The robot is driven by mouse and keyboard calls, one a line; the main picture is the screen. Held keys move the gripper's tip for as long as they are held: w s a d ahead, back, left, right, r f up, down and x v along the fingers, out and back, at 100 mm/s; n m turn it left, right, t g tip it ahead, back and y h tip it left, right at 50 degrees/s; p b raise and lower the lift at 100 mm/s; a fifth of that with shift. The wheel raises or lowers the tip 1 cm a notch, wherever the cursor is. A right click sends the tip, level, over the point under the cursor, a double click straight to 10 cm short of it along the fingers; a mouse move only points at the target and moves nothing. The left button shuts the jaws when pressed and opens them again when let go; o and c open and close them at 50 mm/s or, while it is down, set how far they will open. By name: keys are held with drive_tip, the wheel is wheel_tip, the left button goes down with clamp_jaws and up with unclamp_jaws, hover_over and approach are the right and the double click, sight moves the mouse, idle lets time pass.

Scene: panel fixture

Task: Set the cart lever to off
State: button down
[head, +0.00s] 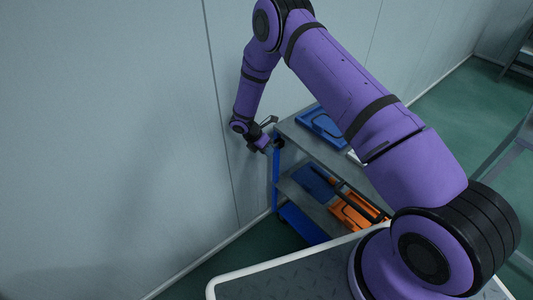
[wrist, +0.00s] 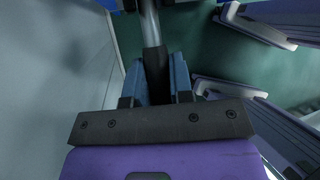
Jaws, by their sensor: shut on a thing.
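The lever (wrist: 150,28) shows in the wrist view as a metal rod with a dark grip, running up from between my fingers to the top edge. My gripper (wrist: 157,72) has a blue-grey finger on each side of the dark grip and is shut on it. In the head view my gripper (head: 264,141) is at the near left corner of the cart (head: 296,134), close to the wall. The lever is too small and too covered there to make out. No off marking is visible.
A blue tray (head: 318,124) lies on the cart's top shelf. The lower shelf holds another blue tray (head: 314,181) and an orange tray (head: 352,213). A pale panel wall (head: 110,130) stands close on the left. Green floor (head: 440,112) is open beyond the cart.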

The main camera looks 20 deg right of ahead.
drive_tip(key=r+g+y, duration=0.1)
drive_tip(key=y, duration=0.1)
drive_tip(key=d+r+y, duration=0.1)
drive_tip(key=r+y, duration=0.1)
drive_tip(key=shift+w+n+g+y, duration=0.2)
drive_tip(key=shift+n+g+y, duration=0.1)
drive_tip(key=shift+g+y, duration=0.1)
idle(0.4)
drive_tip(key=c, duration=1)
unclamp_jaws()
drive_tip(key=v, duration=1)
drive_tip(key=shift+w+r, duration=0.15)
drive_tip(key=shift+r, duration=0.25)
drive_tip(key=shift+d, duration=0.1)
